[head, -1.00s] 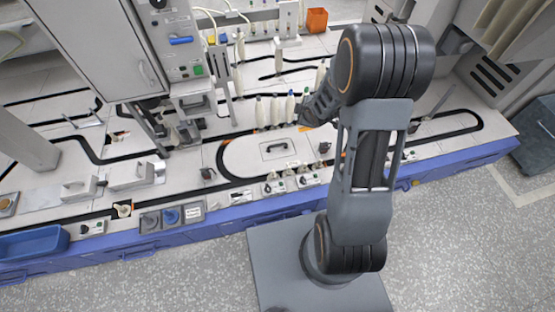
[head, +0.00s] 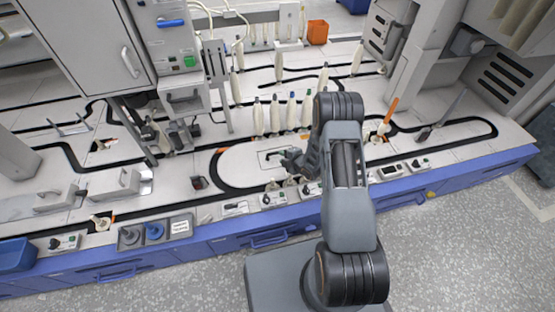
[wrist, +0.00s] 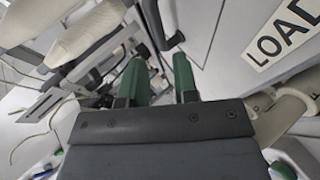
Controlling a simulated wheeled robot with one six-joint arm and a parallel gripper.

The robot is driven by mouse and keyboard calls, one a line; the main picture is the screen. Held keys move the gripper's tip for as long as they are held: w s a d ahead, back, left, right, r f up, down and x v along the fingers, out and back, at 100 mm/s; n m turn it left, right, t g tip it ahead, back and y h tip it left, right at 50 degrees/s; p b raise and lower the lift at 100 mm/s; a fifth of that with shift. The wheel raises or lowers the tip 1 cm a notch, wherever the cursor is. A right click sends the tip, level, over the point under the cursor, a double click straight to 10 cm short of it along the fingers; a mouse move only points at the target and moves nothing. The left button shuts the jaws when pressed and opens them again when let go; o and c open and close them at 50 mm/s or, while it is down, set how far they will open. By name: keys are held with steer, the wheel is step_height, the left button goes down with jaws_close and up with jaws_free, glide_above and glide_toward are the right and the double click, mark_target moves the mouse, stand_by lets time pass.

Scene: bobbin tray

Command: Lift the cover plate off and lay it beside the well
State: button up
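The cover plate (head: 267,161) is a pale, dark-outlined panel in the white worktop, inside the black track loop in the head view. It appears to lie flat. My arm's end hides part of its right side. My gripper (head: 287,158) is over or close to the plate's right part in the head view; its height above it is hard to judge. In the wrist view my gripper (wrist: 160,75) shows two green fingers with a clear gap and nothing held between them. The plate cannot be made out in the wrist view.
Several pale bobbins (head: 275,115) stand behind the plate. Small switch panels (head: 273,198) line the front edge. A grey cabinet (head: 95,50) stands at the left. A LOAD label (wrist: 283,32) shows in the wrist view. White worktop lies left of the plate.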

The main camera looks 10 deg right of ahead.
steer(key=b+x, duration=0.2)
steer(key=x, duration=0.3)
steer(key=shift+w+f+b, duration=0.3)
steer(key=shift+f, duration=0.05)
steer(key=shift+w+a+f, duration=0.1)
steer(key=shift+w+a, duration=0.05)
steer(key=shift+w, duration=0.25)
steer(key=shift+c, duration=0.2)
jaws_close()
